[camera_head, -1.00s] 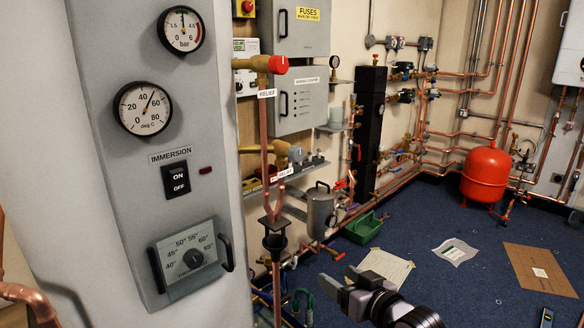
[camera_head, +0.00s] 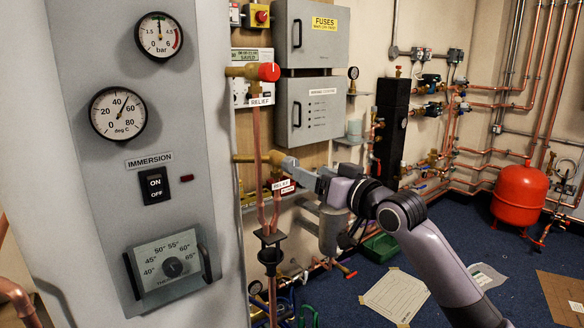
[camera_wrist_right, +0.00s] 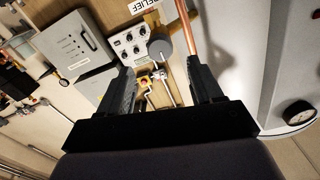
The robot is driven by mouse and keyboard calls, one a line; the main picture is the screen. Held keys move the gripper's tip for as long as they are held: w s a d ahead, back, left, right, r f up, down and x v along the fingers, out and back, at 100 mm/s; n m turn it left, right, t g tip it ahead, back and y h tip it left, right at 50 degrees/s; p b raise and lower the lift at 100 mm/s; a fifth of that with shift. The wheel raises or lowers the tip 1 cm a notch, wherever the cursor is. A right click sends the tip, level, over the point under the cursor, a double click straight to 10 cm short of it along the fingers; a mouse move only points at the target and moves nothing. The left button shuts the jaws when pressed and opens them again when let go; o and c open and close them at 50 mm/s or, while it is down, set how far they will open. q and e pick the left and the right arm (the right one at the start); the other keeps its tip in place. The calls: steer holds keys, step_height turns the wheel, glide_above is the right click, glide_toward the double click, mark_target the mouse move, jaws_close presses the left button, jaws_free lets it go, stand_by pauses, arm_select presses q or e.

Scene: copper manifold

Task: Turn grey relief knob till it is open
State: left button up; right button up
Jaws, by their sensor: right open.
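The grey relief knob (camera_wrist_right: 160,48) shows as a round grey disc on a brass valve in the right wrist view. It lies between and just beyond the fingertips of my right gripper (camera_wrist_right: 160,70), whose jaws are apart and empty. In the head view my right gripper (camera_head: 303,172) reaches in from the right to the end of the lower brass relief valve (camera_head: 244,158) and largely hides the knob. I cannot tell whether a finger touches it. My left gripper is not in view.
A red knob (camera_head: 269,72) sits on the upper brass relief valve. Copper pipes (camera_head: 261,210) run down to a black tundish (camera_head: 269,245). The grey immersion panel (camera_head: 95,165) stands close on the left. A grey cabinet (camera_head: 310,108) is on the wall behind.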

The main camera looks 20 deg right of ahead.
mark_target(290, 165)
steer(key=x, duration=0.7)
steer(key=shift+p, duration=0.35)
steer(key=c, duration=1.1)
steer(key=shift+o, duration=0.2)
